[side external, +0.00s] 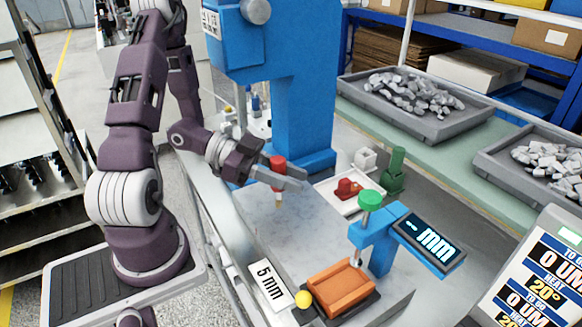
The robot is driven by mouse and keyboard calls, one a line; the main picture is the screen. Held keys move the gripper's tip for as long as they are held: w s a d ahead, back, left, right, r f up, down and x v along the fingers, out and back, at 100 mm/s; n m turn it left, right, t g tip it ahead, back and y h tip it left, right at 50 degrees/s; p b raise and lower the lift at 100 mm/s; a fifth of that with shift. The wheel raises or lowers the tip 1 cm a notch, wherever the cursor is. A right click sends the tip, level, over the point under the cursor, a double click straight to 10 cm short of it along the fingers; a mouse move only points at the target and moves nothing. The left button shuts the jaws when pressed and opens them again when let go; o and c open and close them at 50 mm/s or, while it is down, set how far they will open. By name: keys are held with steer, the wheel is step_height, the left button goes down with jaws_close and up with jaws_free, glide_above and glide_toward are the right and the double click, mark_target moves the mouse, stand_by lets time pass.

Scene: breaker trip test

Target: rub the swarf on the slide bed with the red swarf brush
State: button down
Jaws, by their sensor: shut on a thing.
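My gripper (288,178) is shut on the red swarf brush (277,163). The brush is upright, with its red handle between the fingers and its short tan bristles (278,199) pointing down. The bristles are over the grey stone slab (255,225); I cannot tell whether they touch it. An orange open-topped block (341,286) sits on a dark base at the slab's front, with a yellow ball (303,298) at its left. I cannot tell for sure which part is the slide bed. I cannot make out any swarf.
A blue stand with a green knob (370,200) and a display (429,243) rises right of the orange block. A white tray (326,198) with a red piece lies behind the slab's right side. A blue machine column (298,100) stands behind. A "5 mm" card (270,285) lies front left.

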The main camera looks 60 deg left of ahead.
step_height(320, 180, down, 3)
steer(key=shift+d+f, duration=0.1)
steer(key=shift+f, duration=0.05)
steer(key=shift+d, duration=1.95)
steer(key=shift+a+r, duration=0.2)
steer(key=shift+a, duration=1.75)
steer(key=shift+a+r, duration=0.15)
steer(key=shift+r, duration=0.15)
step_height(320, 180, up, 7)
steer(key=shift+f, duration=0.15)
